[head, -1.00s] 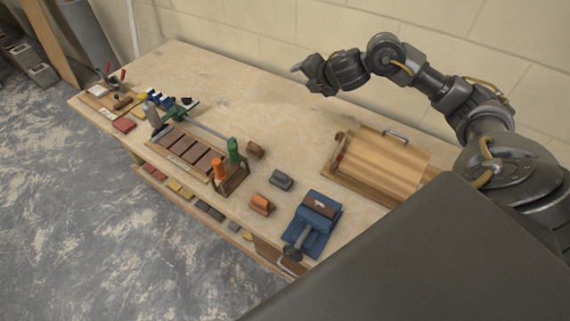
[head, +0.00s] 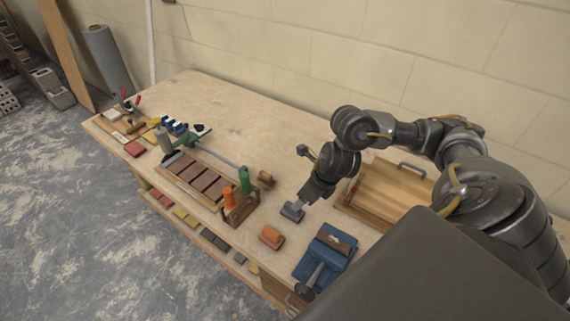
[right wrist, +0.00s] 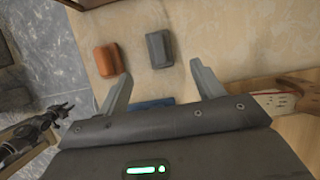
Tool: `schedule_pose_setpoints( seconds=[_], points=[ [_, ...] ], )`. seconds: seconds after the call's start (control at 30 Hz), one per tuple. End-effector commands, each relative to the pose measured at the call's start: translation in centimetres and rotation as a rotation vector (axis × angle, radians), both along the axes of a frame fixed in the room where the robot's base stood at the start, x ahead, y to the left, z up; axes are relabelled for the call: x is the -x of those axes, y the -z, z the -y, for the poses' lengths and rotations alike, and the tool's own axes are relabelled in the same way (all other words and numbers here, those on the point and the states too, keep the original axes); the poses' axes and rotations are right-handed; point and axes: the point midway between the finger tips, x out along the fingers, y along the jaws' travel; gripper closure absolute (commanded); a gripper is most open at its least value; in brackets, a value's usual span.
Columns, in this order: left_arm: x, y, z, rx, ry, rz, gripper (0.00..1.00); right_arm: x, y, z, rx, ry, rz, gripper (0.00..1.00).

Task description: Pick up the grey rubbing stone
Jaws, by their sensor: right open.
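The grey rubbing stone (head: 291,212) lies on the workbench, right of the green-handled tool. My right gripper (head: 301,200) is over it, pointing down; its fingers are small and partly merge with the stone in the head view. In the right wrist view the grey stone (right wrist: 159,49) lies beyond the two spread fingers (right wrist: 162,88), roughly centred between them and not gripped.
An orange rubbing stone (head: 271,236) lies close by, also in the wrist view (right wrist: 108,60). A blue vise (head: 327,254) stands nearer me. A wooden box with a handle (head: 392,190) is to the right. Tool holders line the bench's front edge.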

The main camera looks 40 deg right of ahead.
Motion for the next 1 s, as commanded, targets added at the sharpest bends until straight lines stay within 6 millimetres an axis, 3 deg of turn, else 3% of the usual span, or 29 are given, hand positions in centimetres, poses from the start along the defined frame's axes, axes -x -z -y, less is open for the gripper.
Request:
schedule_pose_setpoints(
  seconds=[0.3,0.63,1.0],
  points=[
    [-0.4,0.4,0.0,0.000,0.000,0.005,0.64,-1.6,4.2,-0.5,-0.003,0.008,-0.002,0.33],
    [-0.6,0.3,0.0,0.001,0.000,0.008,0.64,-2.2,5.5,-0.8,-0.003,0.006,-0.001,0.33],
    [-0.6,-0.2,0.0,0.001,0.000,0.008,0.64,-3.8,9.7,-1.5,-0.003,0.006,0.000,0.33]
  ],
)
